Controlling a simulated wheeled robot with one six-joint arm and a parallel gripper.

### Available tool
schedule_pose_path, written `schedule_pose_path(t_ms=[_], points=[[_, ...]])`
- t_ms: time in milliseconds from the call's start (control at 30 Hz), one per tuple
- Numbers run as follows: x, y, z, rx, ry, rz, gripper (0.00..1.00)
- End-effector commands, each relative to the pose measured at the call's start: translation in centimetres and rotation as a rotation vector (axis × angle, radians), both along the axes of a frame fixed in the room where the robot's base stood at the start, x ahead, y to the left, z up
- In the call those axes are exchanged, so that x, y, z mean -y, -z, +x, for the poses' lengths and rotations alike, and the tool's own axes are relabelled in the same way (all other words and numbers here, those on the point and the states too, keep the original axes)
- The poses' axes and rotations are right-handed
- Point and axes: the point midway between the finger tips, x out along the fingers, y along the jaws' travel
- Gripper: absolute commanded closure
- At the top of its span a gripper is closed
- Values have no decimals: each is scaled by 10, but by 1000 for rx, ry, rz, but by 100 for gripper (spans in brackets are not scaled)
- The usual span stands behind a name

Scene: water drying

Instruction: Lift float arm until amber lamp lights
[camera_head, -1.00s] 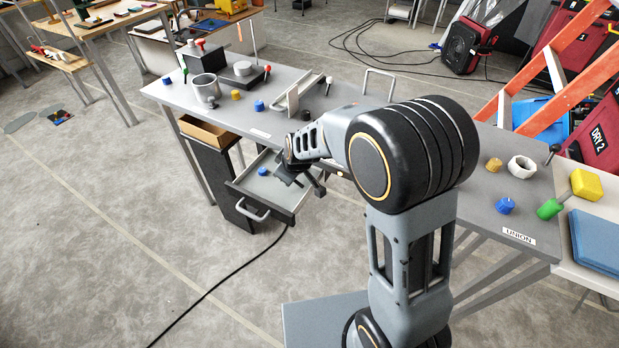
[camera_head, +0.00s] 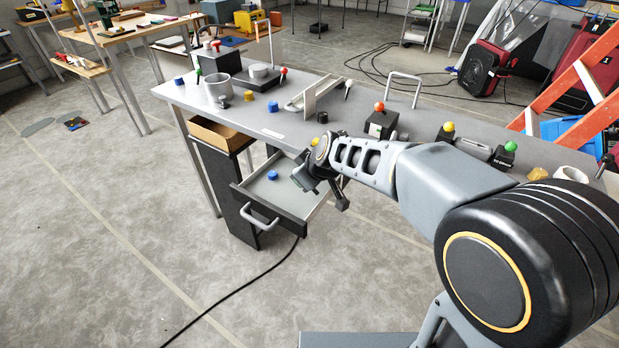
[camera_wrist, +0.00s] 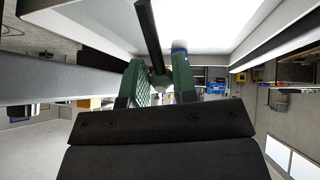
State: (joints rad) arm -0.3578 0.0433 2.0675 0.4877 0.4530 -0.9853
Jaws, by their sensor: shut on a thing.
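My gripper (camera_head: 318,190) is over the right side of the open drawer in the head view. In the wrist view my gripper (camera_wrist: 158,78) has its green fingers shut on a thin black rod (camera_wrist: 150,35), which runs up and away between them. I cannot tell whether the rod is the float arm. A yellow ball-topped black unit (camera_head: 449,129) on the table may be the amber lamp; I cannot tell whether it is lit. Similar tops are red (camera_head: 379,107) and green (camera_head: 510,147).
The grey table (camera_head: 265,135) carries a grey pot (camera_head: 217,90), small coloured caps and a wire handle. The open drawer (camera_head: 262,218) holds a blue cap (camera_head: 272,175). An orange ladder (camera_head: 575,85) stands at the right. The floor at left is mostly clear.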

Motion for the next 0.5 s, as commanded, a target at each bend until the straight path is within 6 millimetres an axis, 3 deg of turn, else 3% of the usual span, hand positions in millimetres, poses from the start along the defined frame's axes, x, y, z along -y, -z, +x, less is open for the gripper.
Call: schedule_pose_path(t_ms=[167, 200, 400, 500], points=[[2, 3, -1, -9, 1, -4, 100], [2, 3, -1, -8, 1, -5, 70], [1, 2, -1, -5, 0, -3, 51], [0, 1, -1, -3, -1, -2, 49]])
